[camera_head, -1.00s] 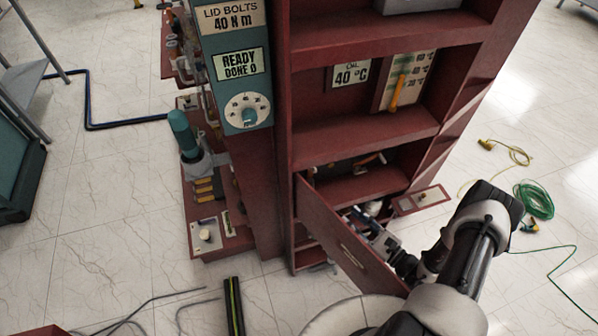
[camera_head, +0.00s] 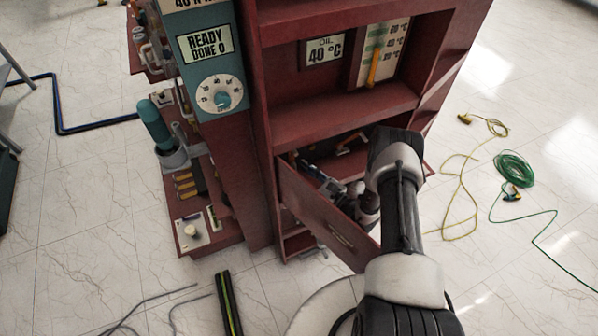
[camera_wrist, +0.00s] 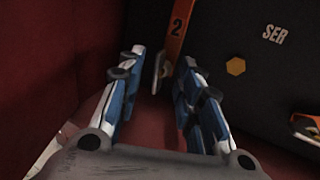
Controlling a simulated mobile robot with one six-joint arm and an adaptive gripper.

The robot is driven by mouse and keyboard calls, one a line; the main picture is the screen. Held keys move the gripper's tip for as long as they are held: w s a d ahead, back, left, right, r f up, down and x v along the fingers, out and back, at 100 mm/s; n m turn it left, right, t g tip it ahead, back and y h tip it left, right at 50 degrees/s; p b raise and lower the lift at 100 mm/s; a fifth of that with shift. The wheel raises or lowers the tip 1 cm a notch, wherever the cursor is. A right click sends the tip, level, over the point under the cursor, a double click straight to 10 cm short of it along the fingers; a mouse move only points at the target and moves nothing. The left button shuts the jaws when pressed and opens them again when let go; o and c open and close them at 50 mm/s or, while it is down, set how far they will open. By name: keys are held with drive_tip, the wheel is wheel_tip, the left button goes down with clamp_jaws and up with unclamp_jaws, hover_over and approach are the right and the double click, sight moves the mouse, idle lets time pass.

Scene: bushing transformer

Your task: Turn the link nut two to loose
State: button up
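In the wrist view, an orange link marked 2 (camera_wrist: 178,28) runs down a dark panel. A small pale metal piece (camera_wrist: 160,68) shows at its lower end, between my fingers; I cannot tell if it is link nut two. A yellow hex nut (camera_wrist: 236,66) sits on the panel right of the fingers. My gripper (camera_wrist: 157,62) is open, its blue-and-white fingers on either side of the pale piece; contact cannot be told. In the head view my gripper (camera_head: 305,168) is inside the lower cabinet opening, behind the open door, and the nut is hidden.
The red cabinet door (camera_head: 325,215) hangs open beside my arm. A second orange part (camera_wrist: 305,130) is at the right edge of the wrist view. A yellow cable (camera_head: 460,165) and a green cable coil (camera_head: 514,168) lie on the floor at right.

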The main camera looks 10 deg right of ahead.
drive_tip(key=shift+x, duration=0.85)
drive_tip(key=shift+c, duration=0.3)
